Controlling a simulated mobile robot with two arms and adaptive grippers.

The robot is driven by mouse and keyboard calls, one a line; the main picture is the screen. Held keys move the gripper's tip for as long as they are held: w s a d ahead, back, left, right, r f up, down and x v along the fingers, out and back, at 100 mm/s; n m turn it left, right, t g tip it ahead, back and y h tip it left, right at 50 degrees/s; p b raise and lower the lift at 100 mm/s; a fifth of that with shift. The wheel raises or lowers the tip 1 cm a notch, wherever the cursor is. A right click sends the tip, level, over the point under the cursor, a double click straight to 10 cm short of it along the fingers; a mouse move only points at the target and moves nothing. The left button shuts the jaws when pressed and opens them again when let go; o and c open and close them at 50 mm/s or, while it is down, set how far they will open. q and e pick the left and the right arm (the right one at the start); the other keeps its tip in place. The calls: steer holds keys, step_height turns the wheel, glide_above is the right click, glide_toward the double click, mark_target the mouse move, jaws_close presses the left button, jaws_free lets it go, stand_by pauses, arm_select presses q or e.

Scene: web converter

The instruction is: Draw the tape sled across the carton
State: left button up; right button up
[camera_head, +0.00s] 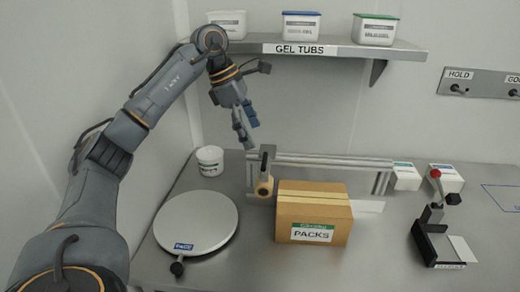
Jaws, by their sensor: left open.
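The carton (312,217) is a brown box labelled PACKS. It stands on the metal bench with a paler strip along its top. The tape sled (264,172) is a dark upright block with a round tan part low down. It sits at the left end of a grey rail (325,160) behind the carton, at the carton's left side. My left gripper (246,129) is open and empty, pointing down, above and slightly left of the sled and apart from it. My right gripper is out of view.
A round plate (195,225) labelled PACE lies left of the carton, with a white tub (210,160) behind it. A red-knobbed lever device (435,225) stands at right. A GEL TUBS shelf (310,48) overhangs the back. White boxes (405,177) sit right of the rail.

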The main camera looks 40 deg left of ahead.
arm_select(q)
steer(key=shift+v, duration=1.75)
steer(key=shift+d+f, duration=0.1)
steer(key=shift+f, duration=0.05)
